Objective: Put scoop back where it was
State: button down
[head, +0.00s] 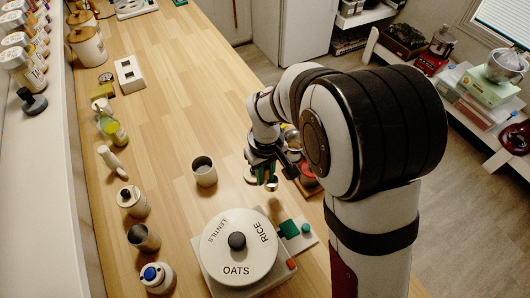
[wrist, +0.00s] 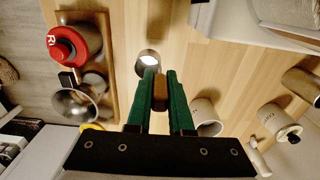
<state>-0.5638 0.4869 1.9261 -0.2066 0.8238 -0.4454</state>
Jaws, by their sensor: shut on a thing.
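The scoop has a brown wooden handle (wrist: 160,92) and a shiny metal bowl (wrist: 148,62). My gripper (wrist: 160,88) has green fingers shut on the handle, with the bowl beyond the fingertips. In the head view my gripper (head: 266,178) hangs above the counter, behind the round dispenser, with the small metal scoop bowl (head: 272,185) below it; the handle is mostly hidden there. The dispenser (head: 238,258) has a white round top marked LENTILS, RICE and OATS and a black knob. The gap between scoop and counter is hard to judge.
A grey cup (head: 204,172) stands left of my gripper. A red canister (wrist: 75,42) and a metal bowl (wrist: 72,106) are on a wooden tray (wrist: 119,55). Several jars, including a blue-capped one (head: 157,278), line the left counter side. The middle counter (head: 180,90) is clear.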

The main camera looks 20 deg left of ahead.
jog(key=shift+a+f, duration=0.35)
jog(key=shift+f, duration=0.5)
jog(key=shift+a+f, duration=0.35)
jog(key=shift+f, duration=0.55)
jog(key=shift+a+f, duration=0.35)
jog(key=shift+f, duration=0.5)
jog(key=shift+f, duration=0.1)
jog(key=c, duration=0.8)
grip_release()
